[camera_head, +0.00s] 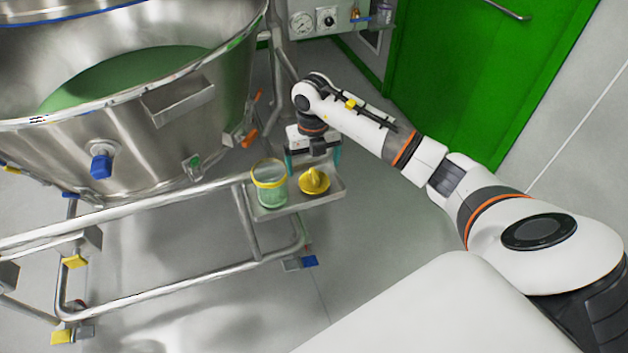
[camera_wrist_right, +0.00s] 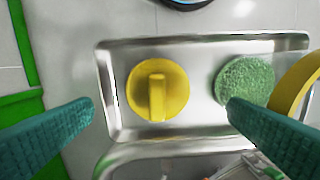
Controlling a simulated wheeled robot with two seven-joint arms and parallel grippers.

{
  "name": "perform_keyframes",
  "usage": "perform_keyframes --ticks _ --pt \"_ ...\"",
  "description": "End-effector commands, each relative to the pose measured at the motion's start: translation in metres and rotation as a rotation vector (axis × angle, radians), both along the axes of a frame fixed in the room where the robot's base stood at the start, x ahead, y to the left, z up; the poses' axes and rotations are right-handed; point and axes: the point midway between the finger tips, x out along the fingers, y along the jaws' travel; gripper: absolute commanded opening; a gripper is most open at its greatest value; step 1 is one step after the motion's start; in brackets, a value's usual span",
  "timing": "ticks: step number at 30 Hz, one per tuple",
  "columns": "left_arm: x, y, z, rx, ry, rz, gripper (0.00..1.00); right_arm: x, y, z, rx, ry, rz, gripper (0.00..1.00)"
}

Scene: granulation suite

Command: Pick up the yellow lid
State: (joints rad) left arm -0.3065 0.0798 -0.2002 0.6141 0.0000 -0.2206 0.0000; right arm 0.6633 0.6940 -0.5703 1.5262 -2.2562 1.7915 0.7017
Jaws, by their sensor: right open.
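The yellow lid (camera_head: 314,181) is round with a raised bar handle and lies on the small steel tray (camera_head: 329,190). In the right wrist view the lid (camera_wrist_right: 157,90) sits in the left half of the tray (camera_wrist_right: 205,48), handle up. A clear jar with a yellow rim (camera_head: 270,184) and green contents stands beside the lid, apart from it. My left gripper is out of view.
A large steel vessel (camera_head: 120,150) with green contents fills the left, on a tubular frame (camera_head: 150,213) with yellow-tagged and blue-tagged parts. The tray is fixed to this frame. A green door (camera_head: 480,70) is at the back right. Open grey floor lies below.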

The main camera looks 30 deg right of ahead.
Motion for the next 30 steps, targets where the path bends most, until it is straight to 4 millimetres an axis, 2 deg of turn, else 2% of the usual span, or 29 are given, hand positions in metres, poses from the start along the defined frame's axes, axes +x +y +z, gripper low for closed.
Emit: perform_keyframes --ticks 5,12,20,29,30 --pt "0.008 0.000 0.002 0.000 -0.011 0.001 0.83 -0.001 -0.001 -0.013 0.002 0.004 0.000 0.97" --pt "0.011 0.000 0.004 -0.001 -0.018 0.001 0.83 -0.002 -0.002 -0.049 0.003 0.004 0.000 0.97" --pt "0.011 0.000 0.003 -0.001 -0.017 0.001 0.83 -0.001 -0.003 -0.053 0.001 0.000 0.001 0.97" --pt "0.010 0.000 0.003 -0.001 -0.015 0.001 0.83 -0.001 -0.003 -0.053 0.001 0.001 0.001 0.49" --pt "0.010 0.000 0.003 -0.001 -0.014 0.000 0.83 -0.001 -0.003 -0.053 0.001 0.001 0.001 0.49"
